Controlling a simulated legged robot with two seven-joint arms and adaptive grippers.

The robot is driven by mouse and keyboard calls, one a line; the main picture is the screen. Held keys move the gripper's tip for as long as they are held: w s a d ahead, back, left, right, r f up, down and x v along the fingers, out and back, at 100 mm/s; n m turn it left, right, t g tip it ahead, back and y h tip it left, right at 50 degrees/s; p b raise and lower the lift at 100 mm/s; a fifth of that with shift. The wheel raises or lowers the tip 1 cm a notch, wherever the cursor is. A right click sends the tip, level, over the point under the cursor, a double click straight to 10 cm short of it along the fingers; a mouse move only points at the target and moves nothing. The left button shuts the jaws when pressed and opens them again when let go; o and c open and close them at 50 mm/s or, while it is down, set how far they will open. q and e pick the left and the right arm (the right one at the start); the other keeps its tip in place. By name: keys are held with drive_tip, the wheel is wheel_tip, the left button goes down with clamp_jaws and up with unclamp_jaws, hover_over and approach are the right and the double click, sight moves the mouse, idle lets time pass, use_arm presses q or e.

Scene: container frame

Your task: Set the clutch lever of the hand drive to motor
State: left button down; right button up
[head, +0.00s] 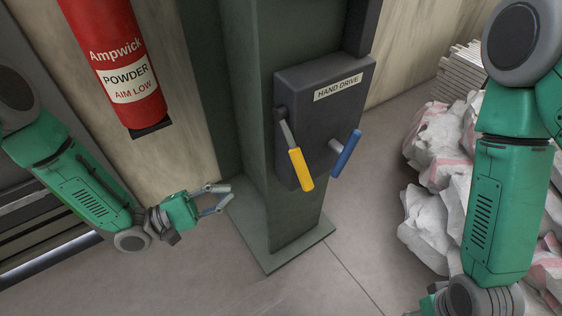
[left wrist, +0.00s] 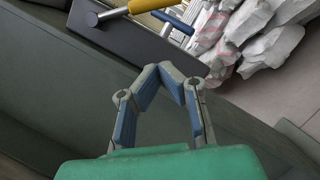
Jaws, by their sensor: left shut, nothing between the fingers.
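The grey hand drive box (head: 345,110) is fixed to a green post, with a "HAND DRIVE" label on top. A lever with a yellow grip (head: 301,169) hangs down from a pivot at the box's left side. A blue grip (head: 346,154) stands out on a metal shaft at the front right. No motor marking is readable. My left gripper (head: 226,198) is left of the post, below the box, shut and empty. In the left wrist view its fingertips (left wrist: 172,76) meet below the box (left wrist: 140,40), apart from both grips. My right gripper is mostly cut off at the bottom edge.
A red powder extinguisher (head: 118,62) hangs on the wall above my left arm. The green post (head: 288,222) stands on a floor plate. White sacks (head: 430,220) are piled at the right. Bare floor lies in front of the post.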

sight(295, 153)
use_arm(q)
drive_tip(key=s+r+b+x, duration=0.2)
drive_tip(key=x, duration=1.1)
drive_tip(key=shift+s+d, duration=0.25)
drive_tip(key=shift+d, duration=0.1)
drive_tip(key=shift+s+d+r+n, duration=0.15)
drive_tip(key=shift+s+d+n, duration=0.05)
drive_tip(key=shift+n, duration=0.2)
